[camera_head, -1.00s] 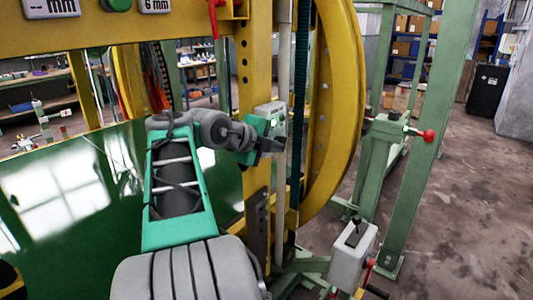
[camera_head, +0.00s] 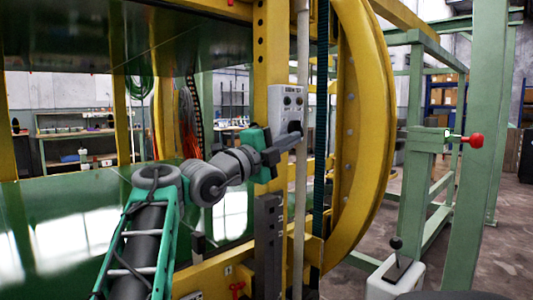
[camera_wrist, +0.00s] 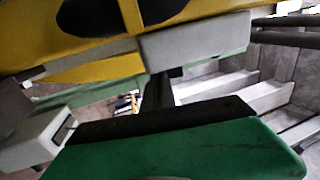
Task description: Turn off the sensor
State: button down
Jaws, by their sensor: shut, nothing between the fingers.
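A grey control box (camera_head: 289,103) with a label and small round lights or buttons is mounted by the yellow post in the head view. It may be the sensor's box; I cannot read its label. My gripper (camera_head: 291,140), green with grey and dark parts, reaches the lower part of this box from the left. Its fingers are shut and empty. Whether the tips touch the box cannot be told, and they partly hide its lower face. In the wrist view, my gripper's dark fingers (camera_wrist: 158,92) point away above its green body. Grey and yellow parts lie close ahead of them.
A large yellow ring (camera_head: 365,130) curves just right of the box. A pale vertical pole (camera_head: 301,190) and yellow post (camera_head: 271,60) stand close to my gripper. A green frame with a red knob (camera_head: 474,140) stands right. A grey lever box (camera_head: 395,278) is below.

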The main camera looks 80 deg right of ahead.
jog(key=shift+s+f+b, duration=0.15)
jog(key=shift+f+b, duration=0.2)
jog(key=shift+f, duration=0.05)
jog(key=w+a+f+b, duration=0.3)
jog(key=w+a+f, duration=0.3)
jog(key=a, duration=0.3)
jog(key=shift+w+f+b, duration=0.35)
jog(key=shift+w+b, duration=0.05)
jog(key=shift+w, duration=0.5)
